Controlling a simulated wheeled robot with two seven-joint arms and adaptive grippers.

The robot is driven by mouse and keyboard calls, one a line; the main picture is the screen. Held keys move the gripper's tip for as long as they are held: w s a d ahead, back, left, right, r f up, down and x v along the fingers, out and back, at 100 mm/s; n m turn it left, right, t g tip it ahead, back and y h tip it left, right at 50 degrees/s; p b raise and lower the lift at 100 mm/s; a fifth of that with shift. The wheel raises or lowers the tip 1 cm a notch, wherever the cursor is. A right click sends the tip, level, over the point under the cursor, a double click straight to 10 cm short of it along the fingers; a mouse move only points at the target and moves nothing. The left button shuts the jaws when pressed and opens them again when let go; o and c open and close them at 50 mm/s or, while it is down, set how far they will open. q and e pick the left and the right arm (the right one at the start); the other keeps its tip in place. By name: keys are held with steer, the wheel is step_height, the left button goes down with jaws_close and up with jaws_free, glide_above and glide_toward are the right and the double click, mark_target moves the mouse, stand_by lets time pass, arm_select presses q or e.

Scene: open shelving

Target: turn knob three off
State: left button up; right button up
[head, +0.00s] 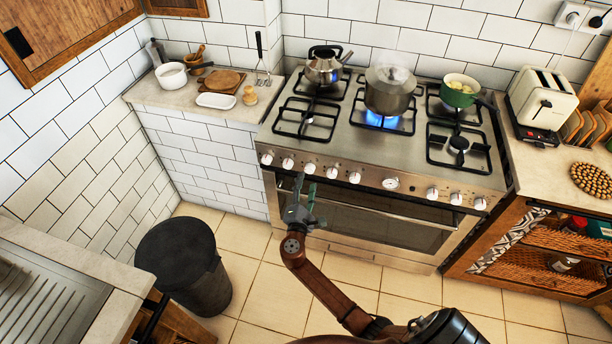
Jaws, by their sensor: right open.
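The steel stove (340,130) has a row of white knobs along its front panel. Counted from the left, the third knob (309,168) sits just above my right gripper. Its exact pointer angle is too small to tell. A blue flame (383,121) burns under the steaming steel pot (389,90) on the middle burner. My right gripper (305,185) is open and empty, its fingers pointing up toward the panel just below the second to fourth knobs. I cannot tell whether it touches the panel. My left gripper is out of view.
A kettle (324,67) and a green pot (457,92) stand on the back burners. The oven handle (345,206) runs below the knobs, close to my right gripper. A black bin (180,262) stands on the floor at left. The tiled floor before the stove is clear.

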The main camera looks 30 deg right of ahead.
mark_target(309, 172)
steer(key=x, duration=0.4)
steer(key=shift+f+b, duration=0.15)
steer(key=shift+b, duration=0.15)
steer(key=shift+w+d, duration=0.35)
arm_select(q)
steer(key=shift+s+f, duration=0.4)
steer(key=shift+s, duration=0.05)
